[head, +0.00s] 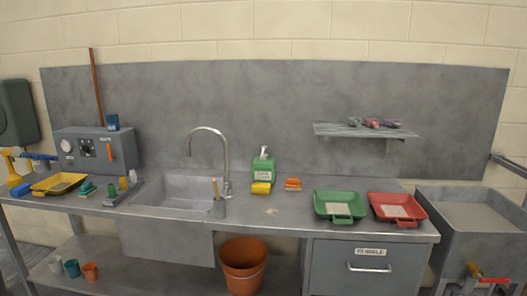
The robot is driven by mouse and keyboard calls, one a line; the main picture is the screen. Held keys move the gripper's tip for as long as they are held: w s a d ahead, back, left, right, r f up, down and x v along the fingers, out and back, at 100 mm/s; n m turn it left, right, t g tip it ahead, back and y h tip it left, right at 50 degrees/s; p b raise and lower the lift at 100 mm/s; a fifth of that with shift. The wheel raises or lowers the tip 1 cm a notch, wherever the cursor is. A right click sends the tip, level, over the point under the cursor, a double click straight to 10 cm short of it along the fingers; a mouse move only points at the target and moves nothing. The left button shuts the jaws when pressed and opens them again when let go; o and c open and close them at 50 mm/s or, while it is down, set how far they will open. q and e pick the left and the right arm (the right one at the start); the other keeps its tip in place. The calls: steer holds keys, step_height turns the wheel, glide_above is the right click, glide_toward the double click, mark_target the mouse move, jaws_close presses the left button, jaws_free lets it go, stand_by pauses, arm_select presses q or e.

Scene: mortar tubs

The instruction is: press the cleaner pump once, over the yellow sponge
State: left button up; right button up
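The cleaner pump (264,168) is a green bottle with a white label and a white pump head. It stands upright on the grey counter, right of the sink tap. The yellow sponge (261,188) lies on the counter close in front of the bottle's foot. Whether the two touch is hard to tell. The pump head is above and behind the sponge in the picture. Neither of my grippers shows in the head view.
The sink (178,194) with its curved tap (222,150) is left of the bottle. An orange block (293,184), a green tray (340,194) and a red tray (410,197) are to the right. A shelf (340,130) hangs above. An orange bucket (243,255) stands below.

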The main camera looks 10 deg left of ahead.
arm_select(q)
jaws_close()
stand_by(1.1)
